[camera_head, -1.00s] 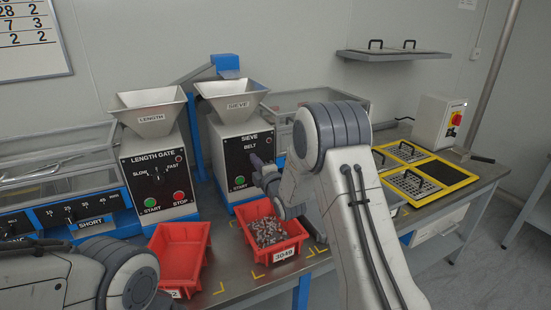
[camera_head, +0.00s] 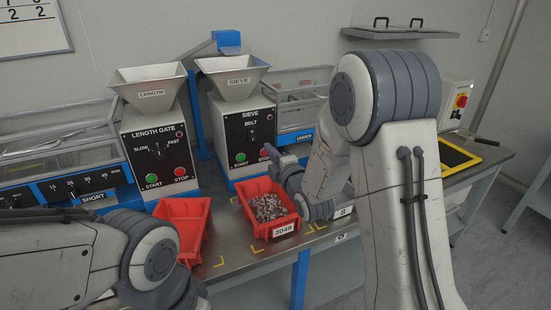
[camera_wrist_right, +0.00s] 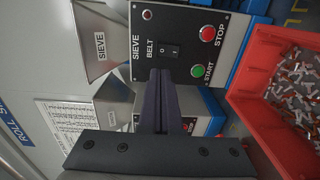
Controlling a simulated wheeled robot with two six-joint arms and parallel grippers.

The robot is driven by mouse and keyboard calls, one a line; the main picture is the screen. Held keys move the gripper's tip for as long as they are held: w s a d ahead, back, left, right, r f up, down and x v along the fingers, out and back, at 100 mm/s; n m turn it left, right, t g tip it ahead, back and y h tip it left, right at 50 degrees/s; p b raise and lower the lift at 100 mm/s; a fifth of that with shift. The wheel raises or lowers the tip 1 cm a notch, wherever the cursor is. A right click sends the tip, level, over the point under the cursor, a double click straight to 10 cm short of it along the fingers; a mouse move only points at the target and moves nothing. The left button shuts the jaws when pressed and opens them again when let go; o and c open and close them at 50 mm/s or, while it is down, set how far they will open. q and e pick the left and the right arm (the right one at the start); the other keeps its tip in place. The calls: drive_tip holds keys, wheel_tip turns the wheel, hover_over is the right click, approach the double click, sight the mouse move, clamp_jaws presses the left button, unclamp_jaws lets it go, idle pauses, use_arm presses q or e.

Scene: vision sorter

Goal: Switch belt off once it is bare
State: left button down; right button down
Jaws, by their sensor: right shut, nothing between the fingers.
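The sieve machine (camera_head: 236,108) stands on the bench, its black panel facing me. In the right wrist view its BELT rocker switch (camera_wrist_right: 170,50) is black with small white marks, beside the red STOP button (camera_wrist_right: 207,34) and green START button (camera_wrist_right: 197,71). I cannot tell the rocker's position. My right gripper (camera_head: 271,151) is shut and empty in front of the panel. In the right wrist view its fingertips (camera_wrist_right: 160,72) point at the panel close to the switch; contact is unclear. No belt surface can be made out. My left gripper is out of view.
A red bin (camera_head: 283,231) labelled 3049, full of small metal parts, stands below the sieve panel. Another red bin (camera_head: 196,220) is left of it. The length gate machine (camera_head: 158,155) stands left of the sieve. A yellow-framed black panel (camera_head: 452,158) lies at right.

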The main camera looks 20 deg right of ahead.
drive_tip(key=shift+s+d, duration=0.2)
drive_tip(key=shift+s, duration=1.15)
drive_tip(key=s+a+f+m+g, duration=0.3)
drive_tip(key=s+a+m+g, duration=0.15)
drive_tip(key=s+a, duration=0.2)
drive_tip(key=s+a+f+m+g, duration=0.3)
drive_tip(key=s+a+g, duration=0.2)
drive_tip(key=s, duration=0.2)
drive_tip(key=s+f+m+g+h, duration=0.1)
drive_tip(key=s+m+g, duration=0.55)
drive_tip(key=s, duration=1.55)
wheel_tip(320, 180, up, 14)
drive_tip(key=n+g+p, duration=0.1)
drive_tip(key=p, duration=1.2)
drive_tip(key=shift+s+n+g+h+p, duration=0.3)
drive_tip(key=shift+s+h+p, duration=0.1)
drive_tip(key=shift+f, duration=0.15)
